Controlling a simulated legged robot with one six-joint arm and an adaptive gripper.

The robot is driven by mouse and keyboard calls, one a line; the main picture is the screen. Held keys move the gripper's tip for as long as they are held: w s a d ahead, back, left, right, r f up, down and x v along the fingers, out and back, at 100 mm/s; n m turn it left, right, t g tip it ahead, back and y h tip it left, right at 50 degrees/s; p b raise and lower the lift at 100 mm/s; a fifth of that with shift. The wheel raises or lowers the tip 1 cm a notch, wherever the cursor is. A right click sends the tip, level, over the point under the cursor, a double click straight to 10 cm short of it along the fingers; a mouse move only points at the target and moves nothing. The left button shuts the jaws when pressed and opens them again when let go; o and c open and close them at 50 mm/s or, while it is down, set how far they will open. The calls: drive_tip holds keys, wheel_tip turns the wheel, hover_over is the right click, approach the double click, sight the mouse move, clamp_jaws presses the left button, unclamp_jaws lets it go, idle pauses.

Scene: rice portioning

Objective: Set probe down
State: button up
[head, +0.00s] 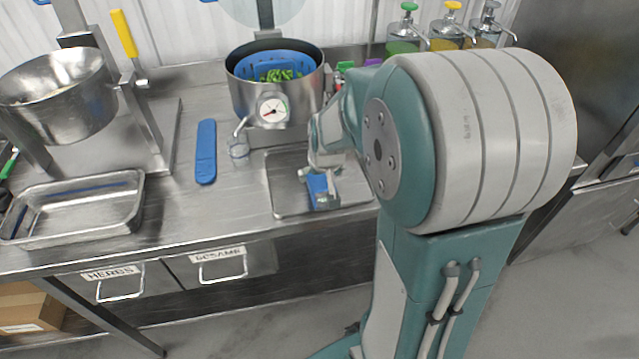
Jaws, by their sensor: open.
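My gripper (319,174) is open and points down over a shallow metal tray (287,204) in the middle of the counter. A small blue object with a greyish end, which looks like the probe (320,188), is directly below and between the fingers, over the tray. The gripper partly hides it, and I cannot tell whether it touches the fingers or rests fully on the tray.
A metal pot (251,98) with a blue basket of green food and a dial stands behind the tray. A blue flat utensil (206,152) lies left. An empty deep tray (75,207) and a tilted metal bowl (58,98) stand further left. Pump bottles (447,32) stand back right.

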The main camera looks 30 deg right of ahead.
sight(320, 180)
drive_tip(key=shift+x, duration=1.9)
drive_tip(key=shift+s, duration=0.15)
drive_tip(key=c, duration=1.1)
drive_tip(key=shift+r, duration=0.1)
